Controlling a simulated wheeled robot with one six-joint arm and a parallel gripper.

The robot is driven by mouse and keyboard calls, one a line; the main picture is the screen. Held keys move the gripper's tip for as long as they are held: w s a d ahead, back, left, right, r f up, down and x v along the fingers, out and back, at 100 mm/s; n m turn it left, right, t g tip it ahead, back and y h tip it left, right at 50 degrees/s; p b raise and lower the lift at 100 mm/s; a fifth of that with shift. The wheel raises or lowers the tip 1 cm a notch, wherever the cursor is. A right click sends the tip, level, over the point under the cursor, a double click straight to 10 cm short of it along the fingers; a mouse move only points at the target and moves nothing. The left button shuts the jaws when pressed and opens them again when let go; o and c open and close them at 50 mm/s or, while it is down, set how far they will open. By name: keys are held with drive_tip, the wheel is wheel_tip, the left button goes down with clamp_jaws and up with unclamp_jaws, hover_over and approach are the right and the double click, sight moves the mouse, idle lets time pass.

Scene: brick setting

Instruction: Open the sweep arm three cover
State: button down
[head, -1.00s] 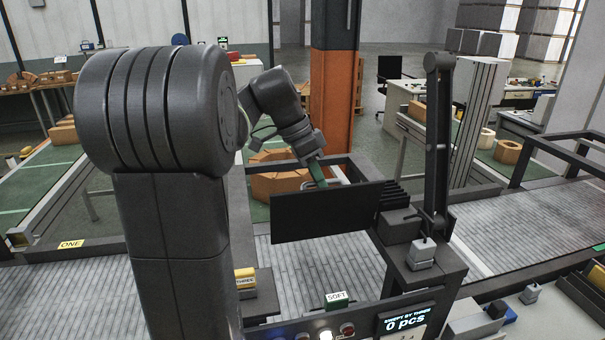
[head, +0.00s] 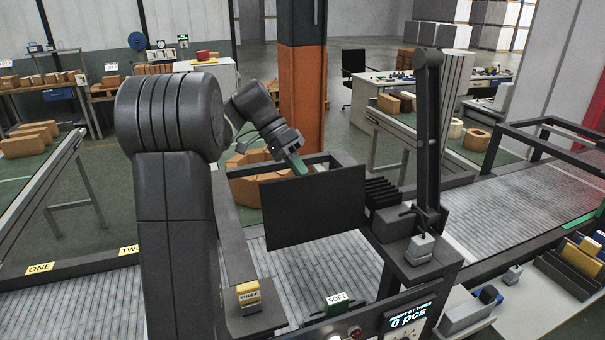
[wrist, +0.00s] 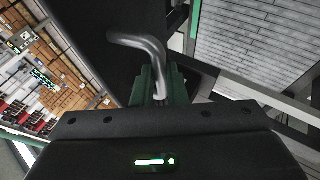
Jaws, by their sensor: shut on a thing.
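A flat black panel (head: 315,215), which looks like the cover, stands raised above the grey conveyor in the head view. In the wrist view its dark face (wrist: 85,35) fills the upper left. A bent grey metal handle (wrist: 140,42) shows in front of that face. My gripper (head: 299,166) is at the panel's far upper edge, its green fingers partly hidden behind the panel. In the wrist view my gripper (wrist: 158,88) is shut on the lower end of the handle. The handle is hidden in the head view.
A dark upright arm (head: 428,140) stands right of the panel, beside black ribbed bellows (head: 382,195). The conveyor (head: 320,262) below the panel looks clear.

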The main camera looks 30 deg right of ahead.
idle(0.3)
drive_tip(key=c, duration=1.5)
unclamp_jaws()
drive_tip(key=shift+o, duration=0.2)
drive_tip(key=shift+w+r, duration=0.1)
drive_tip(key=v, duration=0.7)
